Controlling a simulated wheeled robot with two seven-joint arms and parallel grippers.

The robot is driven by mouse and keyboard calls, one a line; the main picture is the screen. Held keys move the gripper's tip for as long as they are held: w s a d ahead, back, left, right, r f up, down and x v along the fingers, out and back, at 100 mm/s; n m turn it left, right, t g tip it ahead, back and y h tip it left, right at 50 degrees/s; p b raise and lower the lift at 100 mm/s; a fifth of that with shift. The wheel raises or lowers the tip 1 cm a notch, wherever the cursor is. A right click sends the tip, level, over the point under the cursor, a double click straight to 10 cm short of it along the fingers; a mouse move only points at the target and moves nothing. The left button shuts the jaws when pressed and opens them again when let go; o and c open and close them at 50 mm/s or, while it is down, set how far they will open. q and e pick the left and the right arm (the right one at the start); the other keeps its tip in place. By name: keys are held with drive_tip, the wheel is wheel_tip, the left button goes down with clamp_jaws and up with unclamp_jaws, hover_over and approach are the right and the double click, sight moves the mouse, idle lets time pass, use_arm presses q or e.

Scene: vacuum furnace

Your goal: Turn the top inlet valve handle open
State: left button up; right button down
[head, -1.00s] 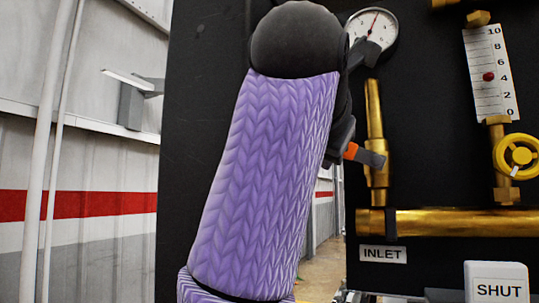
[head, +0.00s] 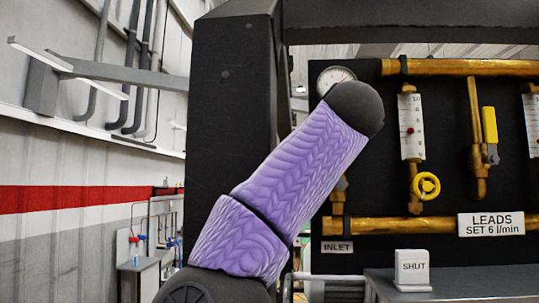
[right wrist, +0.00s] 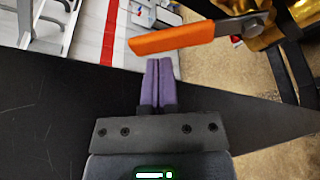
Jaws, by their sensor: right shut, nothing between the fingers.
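The inlet valve handle (right wrist: 172,40) is an orange-sleeved lever in the right wrist view. Its grey metal end joins a brass valve body (right wrist: 297,12) at the upper right. My right gripper (right wrist: 157,62) is shut and empty, its two purple fingers pressed together. The fingertips are just below the orange sleeve in the picture; I cannot tell whether they touch it. In the head view my purple-sleeved arm covers the handle and the gripper. Only a bit of brass valve (head: 340,188) shows beside the arm, above the INLET label (head: 337,247). My left gripper is not in view.
A dark panel carries a gauge (head: 334,78), flow meters, a yellow handwheel (head: 426,186), a yellow-handled lever (head: 490,124) and a lower brass pipe (head: 400,225). A SHUT sign (head: 412,268) stands on the ledge. A dark frame post (head: 232,110) is left of my arm.

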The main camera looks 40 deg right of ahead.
drive_tip(key=shift+s+d+r+m+t+b, duration=0.1)
drive_tip(key=shift+s+d+r+m+t, duration=0.35)
drive_tip(key=shift+m, duration=0.4)
drive_tip(key=shift+s+d+r+m+t+b, duration=0.25)
drive_tip(key=shift+d+m, duration=0.3)
drive_tip(key=shift+m, duration=0.35)
drive_tip(key=shift+s+d+r+m+t, duration=0.25)
drive_tip(key=shift+s+d+m+t, duration=0.2)
drive_tip(key=shift+m, duration=0.4)
drive_tip(key=shift+w, duration=0.1)
